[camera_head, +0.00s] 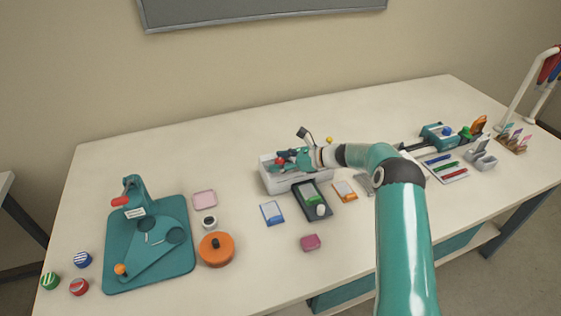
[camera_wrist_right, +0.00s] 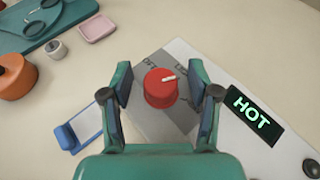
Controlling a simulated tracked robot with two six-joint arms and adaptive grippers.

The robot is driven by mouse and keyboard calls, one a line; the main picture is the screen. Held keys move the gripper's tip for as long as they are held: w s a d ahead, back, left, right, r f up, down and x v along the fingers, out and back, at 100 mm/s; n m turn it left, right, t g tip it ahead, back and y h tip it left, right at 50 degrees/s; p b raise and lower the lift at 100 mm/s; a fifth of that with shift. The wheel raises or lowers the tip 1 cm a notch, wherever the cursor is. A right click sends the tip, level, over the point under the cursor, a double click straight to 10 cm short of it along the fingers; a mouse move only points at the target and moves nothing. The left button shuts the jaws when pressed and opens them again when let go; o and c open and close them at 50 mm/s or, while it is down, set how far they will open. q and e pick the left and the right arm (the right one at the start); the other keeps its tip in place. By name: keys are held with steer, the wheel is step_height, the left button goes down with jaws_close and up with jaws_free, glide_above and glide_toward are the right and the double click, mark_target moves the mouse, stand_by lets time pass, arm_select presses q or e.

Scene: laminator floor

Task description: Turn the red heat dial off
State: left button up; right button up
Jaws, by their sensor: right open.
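The red heat dial (camera_wrist_right: 160,90) has a white pointer mark and sits on a grey plate on top of the laminator. In the right wrist view the mark points to the right and slightly up. The white laminator (camera_head: 269,180) stands mid-table in the head view. A dark display (camera_wrist_right: 252,117) on it reads HOT in green. My right gripper (camera_wrist_right: 161,86) is open, with one finger on each side of the dial and a gap showing on both sides. In the head view my right gripper (camera_head: 290,160) is over the laminator and partly covers it. My left gripper is not in view.
A dark tray (camera_head: 312,199) stands in front of the laminator, with a blue-edged card holder (camera_head: 271,213) and an orange one (camera_head: 345,191) beside it. A teal badge press (camera_head: 150,245) stands at left, near an orange round container (camera_head: 216,249).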

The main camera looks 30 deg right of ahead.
steer(key=v, duration=1.1)
steer(key=shift+s+d+r, duration=0.2)
steer(key=shift+s+d, duration=0.05)
steer(key=shift+s, duration=0.05)
